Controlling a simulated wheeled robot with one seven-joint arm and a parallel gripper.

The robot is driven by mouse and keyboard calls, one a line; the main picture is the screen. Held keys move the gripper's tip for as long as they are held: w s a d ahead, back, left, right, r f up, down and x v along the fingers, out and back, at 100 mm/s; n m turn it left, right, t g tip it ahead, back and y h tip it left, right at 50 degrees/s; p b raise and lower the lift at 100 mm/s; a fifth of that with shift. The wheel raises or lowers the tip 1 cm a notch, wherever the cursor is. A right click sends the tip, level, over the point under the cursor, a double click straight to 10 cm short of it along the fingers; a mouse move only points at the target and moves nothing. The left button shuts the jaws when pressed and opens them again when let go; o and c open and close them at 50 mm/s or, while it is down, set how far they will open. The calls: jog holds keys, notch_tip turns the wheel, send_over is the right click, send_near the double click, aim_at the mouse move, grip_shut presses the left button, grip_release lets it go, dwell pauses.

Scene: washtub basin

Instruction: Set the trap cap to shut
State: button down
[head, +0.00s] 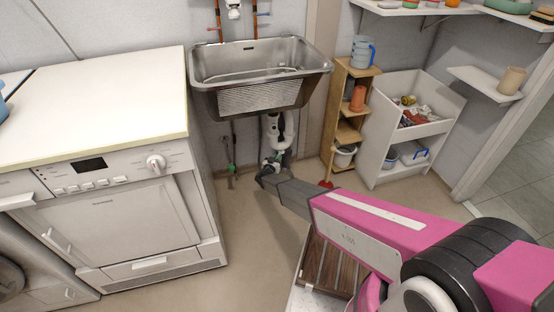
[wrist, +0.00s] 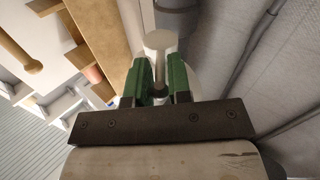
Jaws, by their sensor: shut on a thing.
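The white drain trap (head: 279,128) hangs under the steel washtub basin in the head view. My gripper (head: 272,163) reaches in low at the trap's lower end; its fingers are small there. In the wrist view the two green fingers of my gripper (wrist: 160,72) are closed on the trap cap (wrist: 160,41), a pale round piece with a darker narrow part between the fingers. The fingers and the dark gripper body hide part of the cap. I cannot tell from these views how far the cap is turned.
The steel basin (head: 250,67) overhangs the trap. A white washing machine (head: 120,215) stands to the left. A wooden shelf (head: 335,110) and a white bin unit (head: 377,150) stand to the right. A red plunger (head: 327,183) is on the floor close by. Floor in front is partly clear.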

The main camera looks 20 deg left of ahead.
jog(key=c, duration=1.1)
grip_release()
jog(key=shift+w, duration=0.1)
jog(key=shift+o, duration=0.2)
jog(key=s+a, duration=0.1)
jog(key=s, duration=0.9)
jog(key=shift+s+a, duration=0.15)
jog(key=shift+s, duration=0.25)
jog(key=shift+r, duration=0.1)
jog(key=w+d+r+n+g+y, duration=0.25)
jog(key=w+d+r+y, duration=0.35)
jog(key=d+r, duration=0.4)
jog(key=d+r+g, duration=0.5)
jog(key=d+r, duration=0.3)
jog(key=d, duration=0.3)
jog(key=s+d+r+g+h, duration=0.1)
jog(key=s+d+r+g, duration=0.2)
jog(key=s+d, duration=0.4)
jog(key=s+d+r+m+g+h, duration=0.1)
jog(key=s+d+r+g, duration=0.3)
jog(key=d, duration=1.1)
jog(key=s+d+r+m+g+h, duration=0.1)
jog(key=s+d+r+g+h, duration=0.1)
jog(key=s+d+r, duration=0.3)
jog(key=s+d+g, duration=0.1)
jog(key=s+d, duration=0.3)
jog(key=d, duration=0.2)
jog(key=shift+s+d+r, duration=0.15)
jog(key=shift+s+d, duration=0.2)
jog(key=shift+d, duration=0.05)
